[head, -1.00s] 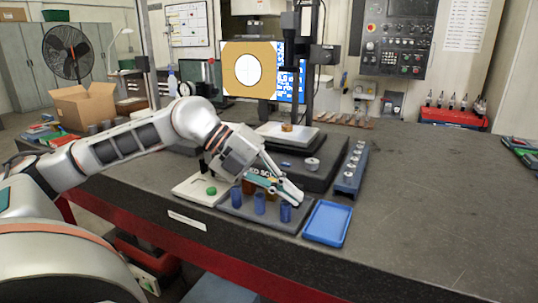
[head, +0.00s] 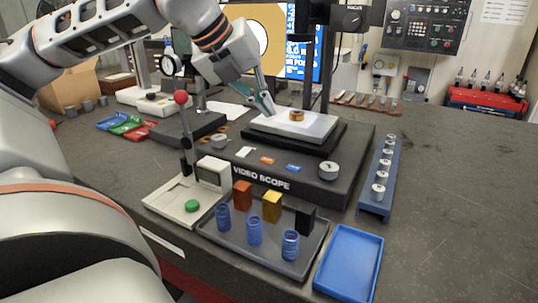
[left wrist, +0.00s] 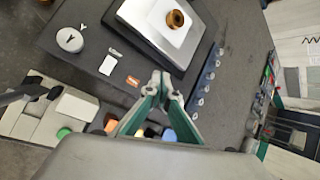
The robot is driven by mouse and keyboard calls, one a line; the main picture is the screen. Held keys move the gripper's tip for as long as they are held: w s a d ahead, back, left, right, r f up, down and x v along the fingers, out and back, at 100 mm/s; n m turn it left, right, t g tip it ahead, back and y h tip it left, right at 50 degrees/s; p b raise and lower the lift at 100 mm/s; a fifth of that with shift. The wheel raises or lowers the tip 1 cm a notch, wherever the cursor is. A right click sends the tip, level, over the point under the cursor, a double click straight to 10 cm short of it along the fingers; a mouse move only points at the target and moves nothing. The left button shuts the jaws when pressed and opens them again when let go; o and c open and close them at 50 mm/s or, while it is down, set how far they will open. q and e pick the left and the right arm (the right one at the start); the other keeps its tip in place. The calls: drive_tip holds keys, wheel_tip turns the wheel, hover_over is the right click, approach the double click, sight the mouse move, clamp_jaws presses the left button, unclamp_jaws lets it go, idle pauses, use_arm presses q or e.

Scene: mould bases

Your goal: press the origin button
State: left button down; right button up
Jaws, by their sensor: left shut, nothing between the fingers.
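The video scope (head: 262,183) has a dark base with three small flat buttons on top: a white one (head: 244,152), an orange one (head: 267,160) and a blue one (head: 293,168). Their labels are too small to read, so I cannot tell which is the origin button. In the left wrist view the white button (left wrist: 110,63) and the orange button (left wrist: 133,81) lie left of my fingertips. My left gripper (head: 270,107) is shut and empty, above the scope near the left of its pale stage (head: 315,126). My right gripper is not in view.
Round knobs (head: 219,142) (head: 328,171) flank the buttons. A brass part (head: 296,115) sits on the stage. A lever stand with a red ball (head: 181,97), a grey tray of coloured blocks and tubes (head: 285,266), and a blue tray (head: 349,262) stand in front.

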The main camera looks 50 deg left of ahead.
use_arm(q)
drive_tip(key=shift+s+d, duration=0.1)
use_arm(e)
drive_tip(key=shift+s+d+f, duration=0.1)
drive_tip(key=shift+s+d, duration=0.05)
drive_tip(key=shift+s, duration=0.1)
use_arm(q)
hover_over(266, 160)
wheel_tip(266, 160, down, 8)
drive_tip(key=shift+r+b, duration=0.1)
drive_tip(key=shift+b, duration=0.3)
drive_tip(key=shift+f, duration=0.5)
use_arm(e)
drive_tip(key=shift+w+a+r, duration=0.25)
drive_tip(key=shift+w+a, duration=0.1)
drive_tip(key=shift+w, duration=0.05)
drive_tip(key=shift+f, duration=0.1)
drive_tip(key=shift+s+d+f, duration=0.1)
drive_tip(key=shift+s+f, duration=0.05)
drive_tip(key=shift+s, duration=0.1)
